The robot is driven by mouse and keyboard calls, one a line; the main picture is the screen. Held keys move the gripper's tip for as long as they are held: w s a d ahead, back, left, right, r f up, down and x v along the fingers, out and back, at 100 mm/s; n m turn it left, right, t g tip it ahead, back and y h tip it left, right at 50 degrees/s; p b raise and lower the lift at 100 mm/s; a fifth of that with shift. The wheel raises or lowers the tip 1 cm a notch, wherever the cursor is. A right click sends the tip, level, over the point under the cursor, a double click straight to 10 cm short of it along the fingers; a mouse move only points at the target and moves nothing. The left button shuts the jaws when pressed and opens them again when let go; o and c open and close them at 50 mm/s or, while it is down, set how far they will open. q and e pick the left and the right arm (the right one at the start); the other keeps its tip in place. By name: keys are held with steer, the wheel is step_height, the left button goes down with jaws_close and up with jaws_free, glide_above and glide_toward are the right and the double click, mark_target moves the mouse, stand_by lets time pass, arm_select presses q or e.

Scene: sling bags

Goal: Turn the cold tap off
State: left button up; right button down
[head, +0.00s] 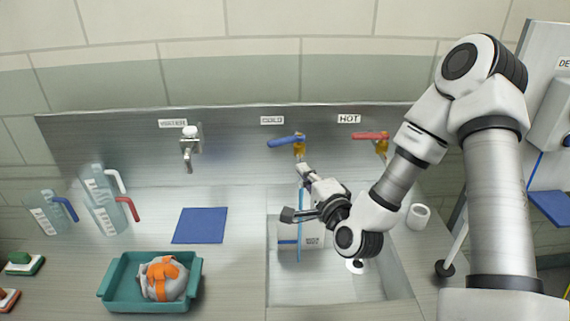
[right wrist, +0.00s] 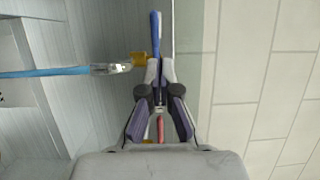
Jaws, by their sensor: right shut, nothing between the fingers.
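The cold tap has a blue lever (head: 286,141) on a brass body (head: 299,151), below the COLD label. The lever lies roughly level, pointing left. A thin blue stream (head: 300,205) runs down from its spout into the sink. In the right wrist view, the blue lever (right wrist: 155,32), brass body (right wrist: 138,59) and stream (right wrist: 45,72) also show. My right gripper (head: 304,172) is shut and empty, just below and beside the cold tap. Its fingertips (right wrist: 160,66) appear close to the lever's near end; I cannot tell whether they touch. My left gripper is out of view.
The hot tap's red lever (head: 371,135) is to the right, and the WATER tap (head: 190,145) to the left. A teal tray (head: 117,294), blue mat (head: 199,226) and jugs (head: 105,205) are at left.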

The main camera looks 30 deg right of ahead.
mark_target(274, 144)
steer(key=w, duration=0.4)
steer(key=w+d, duration=0.1)
steer(key=w, duration=0.7)
steer(key=shift+w+d+f, duration=0.15)
steer(key=shift+d+f, duration=0.2)
steer(key=shift+d, duration=0.05)
steer(key=shift+s+r, duration=0.1)
steer(key=shift+s, duration=0.1)
steer(key=b, duration=0.1)
steer(key=w+b, duration=0.1)
steer(key=b, duration=0.1)
steer(key=w+b, duration=0.1)
steer(key=shift+w+a+f, duration=0.2)
steer(key=shift+a+f, duration=0.05)
steer(key=shift+f, duration=0.15)
steer(key=shift+w+r+b, duration=0.1)
steer(key=shift+w+b, duration=0.25)
steer(key=shift+b, duration=0.05)
steer(key=shift+w+a+r, duration=0.1)
steer(key=shift+w+r, duration=0.05)
steer(key=shift+r, duration=0.2)
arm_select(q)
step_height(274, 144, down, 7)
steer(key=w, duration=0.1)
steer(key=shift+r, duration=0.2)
